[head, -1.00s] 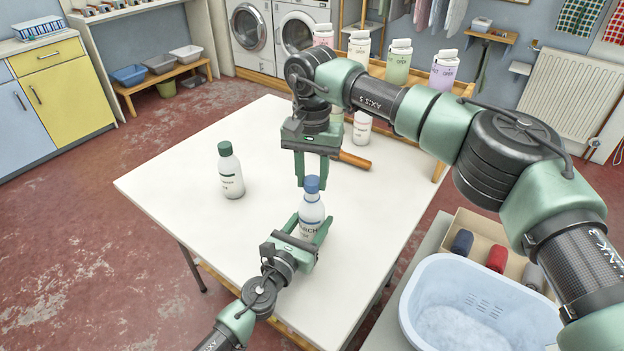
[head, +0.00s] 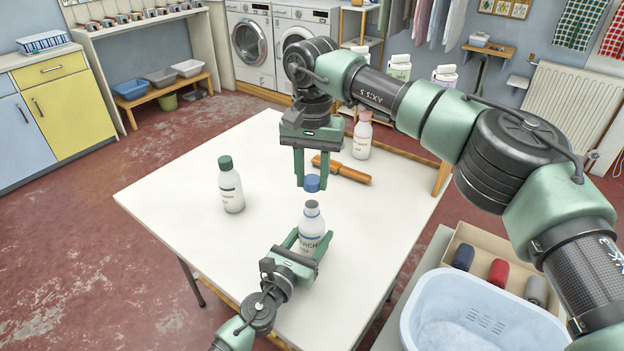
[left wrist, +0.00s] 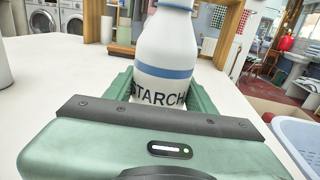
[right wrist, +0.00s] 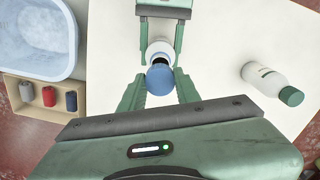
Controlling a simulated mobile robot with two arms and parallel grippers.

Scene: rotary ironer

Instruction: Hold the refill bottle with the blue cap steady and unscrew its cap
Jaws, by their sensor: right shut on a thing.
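The white refill bottle (head: 312,236), marked STARCH, stands upright on the white table with its neck bare. Its blue cap (head: 312,183) is apart from it, just above the neck. My right gripper (head: 312,186) points down from above, shut on the cap; the right wrist view shows the cap (right wrist: 160,78) between its fingertips. My left gripper (head: 310,243) is low at the bottle's near side, its fingers closed on both sides of the body. The left wrist view shows the bottle (left wrist: 165,60) between them, its top out of frame.
A green-capped bottle (head: 231,186) stands to the left on the table (head: 180,190). A pink-capped bottle (head: 362,136) and an orange-brown handled object (head: 342,170) are behind my right gripper. A pale blue basin (head: 480,310) and a box of spools (head: 500,262) are at right.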

